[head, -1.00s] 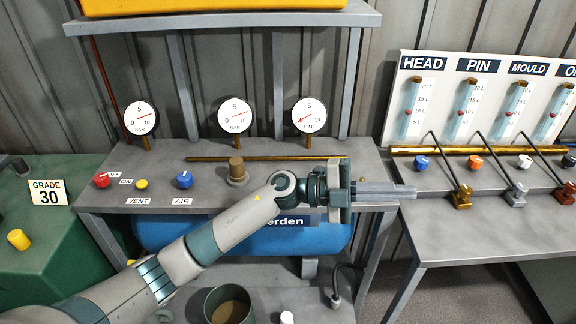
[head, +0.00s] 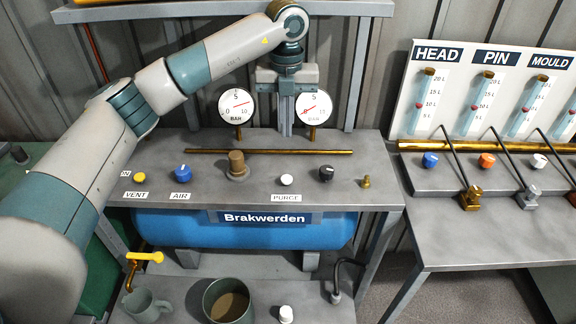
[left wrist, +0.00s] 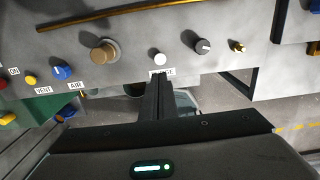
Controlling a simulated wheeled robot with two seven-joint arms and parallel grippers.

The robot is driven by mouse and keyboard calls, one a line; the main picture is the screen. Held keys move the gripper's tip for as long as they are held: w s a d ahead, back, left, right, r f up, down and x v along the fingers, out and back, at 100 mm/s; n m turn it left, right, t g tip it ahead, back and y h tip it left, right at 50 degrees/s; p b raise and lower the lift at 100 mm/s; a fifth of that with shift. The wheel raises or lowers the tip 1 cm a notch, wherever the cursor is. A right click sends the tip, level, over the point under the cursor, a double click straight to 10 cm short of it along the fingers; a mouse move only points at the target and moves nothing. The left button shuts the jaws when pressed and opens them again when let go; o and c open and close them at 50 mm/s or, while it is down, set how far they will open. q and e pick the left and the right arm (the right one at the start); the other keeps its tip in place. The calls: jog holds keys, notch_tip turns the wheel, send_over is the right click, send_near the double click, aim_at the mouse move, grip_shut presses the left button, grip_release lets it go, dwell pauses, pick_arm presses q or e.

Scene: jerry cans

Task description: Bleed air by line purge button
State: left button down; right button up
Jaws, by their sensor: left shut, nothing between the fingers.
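The white purge button (head: 287,180) sits on the grey bench top above the PURGE label (head: 286,198). It also shows in the left wrist view (left wrist: 160,59), just beyond my fingertips. My left gripper (head: 286,130) points down in front of the gauges, above the back part of the bench. Its fingers are shut and empty. In the left wrist view the shut fingers (left wrist: 158,78) overlap the PURGE label, and a gap to the button shows. I cannot tell their height above the bench. My right gripper is not in view.
Beside the button are a black knob (head: 326,173), a brass fitting (head: 366,182), a brown plug (head: 237,165), a blue AIR knob (head: 183,173) and a yellow VENT button (head: 140,178). A brass rod (head: 215,151) runs behind. The right bench (head: 480,230) holds valves.

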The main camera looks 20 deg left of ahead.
aim_at(287, 178)
pick_arm(q)
jog(key=shift+f, duration=0.25)
notch_tip(287, 178, down, 14)
jog(key=p, duration=0.6)
jog(key=shift+r, duration=0.25)
jog(key=shift+f, duration=0.1)
